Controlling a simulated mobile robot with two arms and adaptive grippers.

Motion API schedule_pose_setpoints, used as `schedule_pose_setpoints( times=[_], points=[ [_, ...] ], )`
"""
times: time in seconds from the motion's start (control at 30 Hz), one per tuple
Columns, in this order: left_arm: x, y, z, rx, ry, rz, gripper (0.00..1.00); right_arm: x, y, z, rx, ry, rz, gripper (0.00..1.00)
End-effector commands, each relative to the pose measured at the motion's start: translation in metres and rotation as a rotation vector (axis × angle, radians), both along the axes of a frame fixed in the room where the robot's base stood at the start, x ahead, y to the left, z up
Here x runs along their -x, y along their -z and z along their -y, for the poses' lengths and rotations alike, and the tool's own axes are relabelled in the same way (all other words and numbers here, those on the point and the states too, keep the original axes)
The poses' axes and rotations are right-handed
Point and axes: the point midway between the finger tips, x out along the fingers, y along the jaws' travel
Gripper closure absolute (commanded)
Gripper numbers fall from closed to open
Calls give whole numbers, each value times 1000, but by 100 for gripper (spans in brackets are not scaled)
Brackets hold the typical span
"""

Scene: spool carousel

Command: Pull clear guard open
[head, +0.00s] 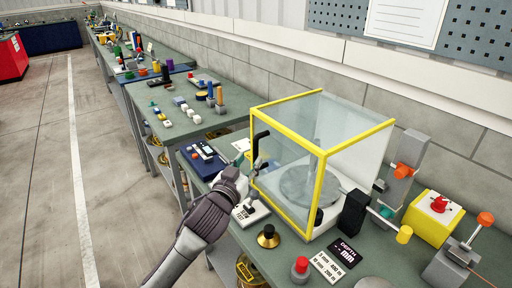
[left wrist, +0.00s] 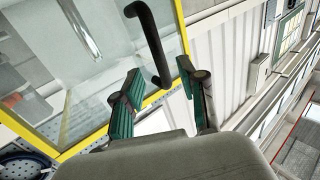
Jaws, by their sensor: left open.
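The clear guard (head: 293,125) is a box of transparent panels with a yellow frame, standing over a grey round carousel plate (head: 310,186) on the bench. Its panel and yellow edge also show in the left wrist view (left wrist: 182,62). A black bar handle (head: 256,148) is on the guard's left side. My left gripper (head: 250,176) is close to the handle's lower end. In the left wrist view the handle (left wrist: 150,42) runs down toward the space between the fingers of my open left gripper (left wrist: 163,92). I cannot tell whether they touch. My right gripper is not in view.
A yellow box with a red button (head: 436,212) stands right of the guard. A brass knob (head: 268,237) and a red button (head: 300,268) are in front. Benches with small parts (head: 187,110) extend to the back left. The floor (head: 40,150) at left is clear.

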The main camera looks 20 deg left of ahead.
Motion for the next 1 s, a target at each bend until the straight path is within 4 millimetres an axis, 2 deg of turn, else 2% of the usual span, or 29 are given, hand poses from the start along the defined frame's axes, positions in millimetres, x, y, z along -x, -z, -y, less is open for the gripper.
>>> schedule_pose_setpoints(
  times=[0.1,0.33,0.5,0.77,1.0],
  points=[
    [-24,-2,2,1,-1,-1,59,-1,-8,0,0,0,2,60],
    [-52,-1,4,1,0,-1,59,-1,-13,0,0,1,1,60],
    [-59,0,5,0,0,-1,59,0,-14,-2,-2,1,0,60],
    [-60,1,5,0,0,-1,59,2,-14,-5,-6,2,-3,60],
    [-60,1,5,0,0,-1,99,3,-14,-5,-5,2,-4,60]
  ],
)
